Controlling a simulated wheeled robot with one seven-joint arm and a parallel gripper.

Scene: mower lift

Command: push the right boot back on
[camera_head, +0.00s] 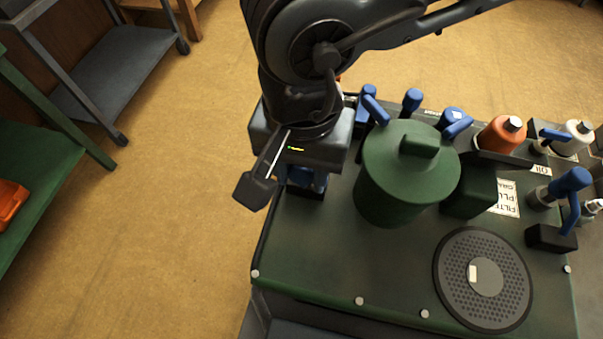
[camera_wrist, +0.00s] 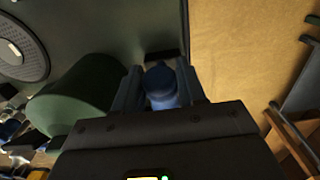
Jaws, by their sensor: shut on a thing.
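My gripper (camera_head: 306,182) is low at the left edge of the green machine deck (camera_head: 320,255). In the wrist view its fingers (camera_wrist: 158,88) are closed on both sides of a blue boot (camera_wrist: 160,78), with its rounded top showing between them. In the head view only a little blue of this boot (camera_head: 308,179) shows under my wrist. Its lower end is hidden, so I cannot tell how far it sits on its plug. Another blue boot-like part (camera_head: 571,181) stands at the right of the deck beside a dark block.
A green drum (camera_head: 405,180) stands close right of my gripper; it also shows in the wrist view (camera_wrist: 75,100). A round perforated cover (camera_head: 486,280) lies front right. Orange (camera_head: 500,134) and white (camera_head: 574,138) bottles stand behind. Open floor (camera_head: 190,200) lies left.

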